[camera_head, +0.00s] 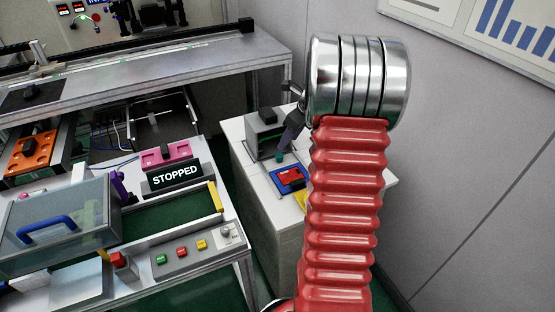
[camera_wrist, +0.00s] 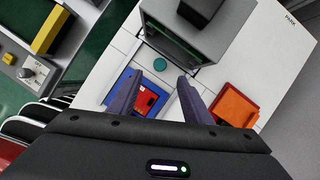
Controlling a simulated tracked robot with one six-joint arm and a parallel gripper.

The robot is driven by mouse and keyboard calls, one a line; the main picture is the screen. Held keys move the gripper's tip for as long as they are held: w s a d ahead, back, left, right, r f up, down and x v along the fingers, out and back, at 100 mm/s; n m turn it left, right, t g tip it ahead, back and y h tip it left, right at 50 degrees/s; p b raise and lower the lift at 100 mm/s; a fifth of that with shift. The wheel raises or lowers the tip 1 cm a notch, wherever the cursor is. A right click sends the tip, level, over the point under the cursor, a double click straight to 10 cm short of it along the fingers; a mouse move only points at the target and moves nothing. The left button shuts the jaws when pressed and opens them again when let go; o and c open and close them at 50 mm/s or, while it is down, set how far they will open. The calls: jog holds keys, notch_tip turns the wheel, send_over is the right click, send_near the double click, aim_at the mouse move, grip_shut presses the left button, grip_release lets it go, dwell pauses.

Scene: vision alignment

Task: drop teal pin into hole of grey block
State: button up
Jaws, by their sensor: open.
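The teal pin (camera_wrist: 160,64) shows as a small round teal top on the white table, just in front of the grey block. In the head view the teal pin (camera_head: 280,155) is a small spot below my gripper. The grey block (camera_wrist: 203,32) is box-shaped with a dark front edged in green; I cannot make out its hole. The grey block also shows in the head view (camera_head: 263,141). My gripper (camera_wrist: 160,77) is open and empty, its dark fingers spread to either side below the teal pin in the wrist view. It also shows in the head view (camera_head: 292,136).
A blue tray with a red piece (camera_wrist: 124,97) lies by the left finger, and an orange tray (camera_wrist: 233,106) by the right finger. The white table (camera_wrist: 285,50) is clear at the right. A bench with a STOPPED sign (camera_head: 175,176) stands at the left.

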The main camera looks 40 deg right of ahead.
aim_at(279, 154)
jog(key=shift+x, duration=2.05)
jog(key=shift+x, duration=2.6)
jog(key=shift+w, duration=0.15)
jog(key=shift+c, duration=0.2)
jog(key=c, duration=1.1)
jog(key=shift+r, duration=0.15)
notch_tip(279, 154, up, 18)
jog(key=shift+a, duration=0.1)
